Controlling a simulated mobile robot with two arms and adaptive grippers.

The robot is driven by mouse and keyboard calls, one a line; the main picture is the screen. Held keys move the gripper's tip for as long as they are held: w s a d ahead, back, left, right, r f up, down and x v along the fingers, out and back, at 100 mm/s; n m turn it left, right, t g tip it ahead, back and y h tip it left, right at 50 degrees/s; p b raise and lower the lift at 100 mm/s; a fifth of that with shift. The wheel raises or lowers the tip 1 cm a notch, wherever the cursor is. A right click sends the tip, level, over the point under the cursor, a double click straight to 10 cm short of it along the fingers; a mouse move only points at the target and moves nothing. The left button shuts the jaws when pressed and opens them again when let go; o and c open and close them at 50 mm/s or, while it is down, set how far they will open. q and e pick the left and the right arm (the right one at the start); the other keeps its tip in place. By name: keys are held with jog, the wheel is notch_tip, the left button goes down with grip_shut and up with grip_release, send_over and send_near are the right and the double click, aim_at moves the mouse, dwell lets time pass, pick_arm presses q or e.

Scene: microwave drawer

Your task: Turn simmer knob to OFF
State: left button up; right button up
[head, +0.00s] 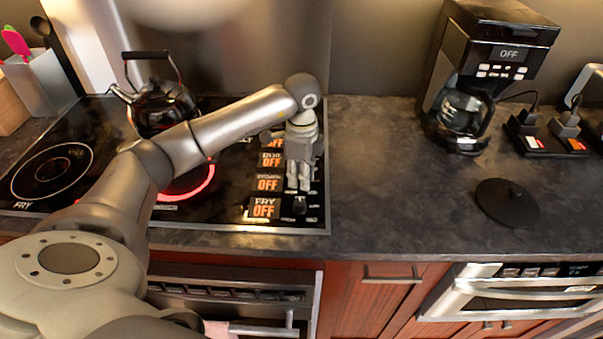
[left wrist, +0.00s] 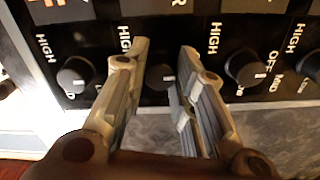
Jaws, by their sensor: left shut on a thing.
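My left gripper (head: 298,183) reaches down over the knob strip at the right edge of the cooktop. In the left wrist view its fingers (left wrist: 163,65) are on either side of a dark round knob (left wrist: 160,77), the second from the left, and are shut on it. A tile above this knob is cut off, with only a final "R" readable, so I cannot fully confirm it as the simmer knob. In the head view this knob is hidden by the gripper. The front knob (head: 300,205) is beside a display (head: 264,207) reading "FRY OFF". My right gripper is not in view.
Other knobs stand close on both sides of my fingers, left (left wrist: 75,73) and right (left wrist: 245,67). A burner (head: 190,186) glows red under my arm. A black kettle (head: 158,95) stands behind it. The counter (head: 400,190) to the right is mostly clear; a coffee maker (head: 490,50) stands there.

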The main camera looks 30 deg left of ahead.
pick_arm(q)
jog(key=shift+w+a+r, duration=0.1)
jog(key=shift+r, duration=0.05)
jog(key=o, duration=1)
jog(key=shift+o, duration=0.2)
notch_tip(320, 180, up, 12)
dwell(0.5)
